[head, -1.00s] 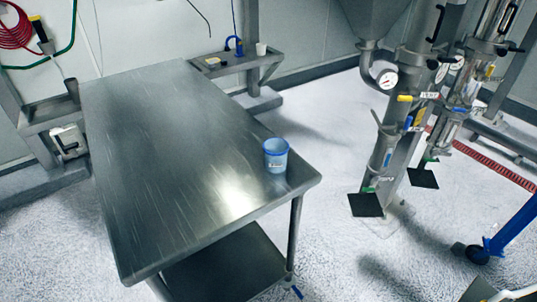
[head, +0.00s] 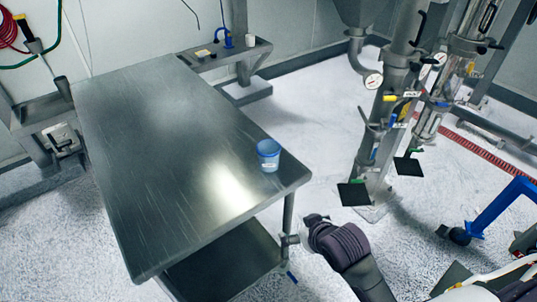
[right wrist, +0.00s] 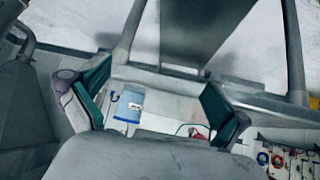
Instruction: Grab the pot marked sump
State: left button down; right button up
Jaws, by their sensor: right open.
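A blue pot (head: 268,156) with a pale label stands upright on the steel table (head: 165,190), near its right front corner. The lettering on the label is too small to read. My right gripper (head: 291,240) is off the table's front right corner, beside a leg, apart from the pot. In the right wrist view, the two teal-padded fingers of my right gripper (right wrist: 157,88) are spread wide and empty. The blue pot (right wrist: 130,106) shows beyond them, between the fingers in the picture. My left gripper is not in view.
The rest of the tabletop is clear. A lower shelf (head: 225,262) lies under it. Steel piping with a gauge (head: 373,80) and black plates (head: 354,194) stands to the right. A blue frame on a caster (head: 490,222) is at far right.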

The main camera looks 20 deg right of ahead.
jog(key=w+d+r+t, duration=0.1)
jog(key=w+r+t, duration=0.4)
jog(key=w+r, duration=0.75)
jog(key=p, duration=0.1)
send_near(264, 146)
jog(key=w, duration=0.1)
jog(key=shift+y, duration=0.4)
jog(key=shift+d+f+p+x, duration=0.15)
jog(key=shift+p+x, duration=0.15)
jog(key=shift+x, duration=1.15)
jog(key=shift+d+f+p+x, duration=0.15)
jog(key=shift+p+x, duration=0.15)
jog(key=shift+x, duration=1.15)
jog(key=shift+s, duration=0.1)
jog(key=c, duration=1.2)
